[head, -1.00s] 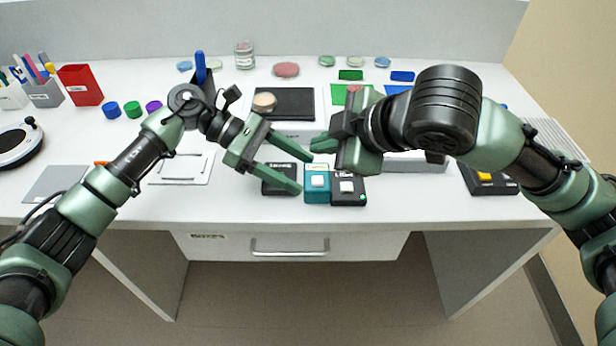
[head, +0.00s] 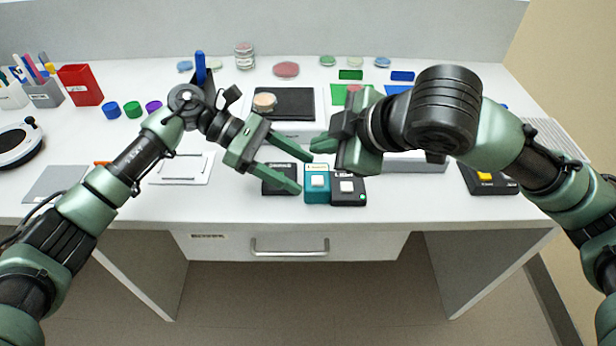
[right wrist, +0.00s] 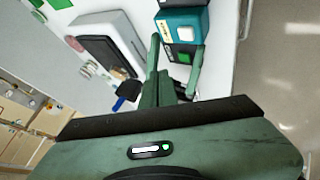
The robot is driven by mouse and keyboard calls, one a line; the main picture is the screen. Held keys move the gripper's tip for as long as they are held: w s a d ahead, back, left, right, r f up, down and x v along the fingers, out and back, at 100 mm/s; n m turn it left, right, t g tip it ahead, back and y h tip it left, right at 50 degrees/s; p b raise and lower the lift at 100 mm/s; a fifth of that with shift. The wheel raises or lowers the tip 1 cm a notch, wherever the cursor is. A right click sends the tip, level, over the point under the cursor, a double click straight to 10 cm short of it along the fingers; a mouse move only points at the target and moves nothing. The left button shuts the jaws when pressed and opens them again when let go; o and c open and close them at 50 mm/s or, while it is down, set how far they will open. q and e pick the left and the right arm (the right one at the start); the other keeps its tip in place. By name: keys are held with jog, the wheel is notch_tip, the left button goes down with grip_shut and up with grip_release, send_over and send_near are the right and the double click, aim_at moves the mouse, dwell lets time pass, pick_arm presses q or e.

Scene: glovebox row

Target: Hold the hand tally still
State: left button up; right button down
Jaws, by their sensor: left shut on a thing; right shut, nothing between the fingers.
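Three small boxes stand side by side near the front edge of the desk: a black box (head: 279,172), a teal box (head: 317,182) with a pale button, and a black box with a white button (head: 347,188). Their labels are too small to read, so I cannot tell which is the hand tally. My left gripper (head: 304,173) has its fingers on either side of the left black box, shut on it; the right wrist view also shows this box (right wrist: 182,53) beside the teal one (right wrist: 187,27). My right gripper (head: 314,148) is shut and empty, just behind the boxes.
A drawer with a metal handle (head: 290,248) is under the desk. A black device with a yellow button (head: 487,179) is at the right. A red bin (head: 80,84) is at the left.

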jog(key=shift+f, duration=0.1)
notch_tip(320, 180, up, 4)
send_over(317, 182)
jog(key=a, duration=0.1)
jog(key=shift+s, duration=0.4)
jog(key=shift+f, duration=0.1)
jog(key=shift+f, duration=4.3)
jog(key=shift+w+d, duration=0.1)
jog(key=shift+w+d+f, duration=0.2)
jog(key=shift+d+f, duration=0.3)
jog(key=shift+d, duration=0.35)
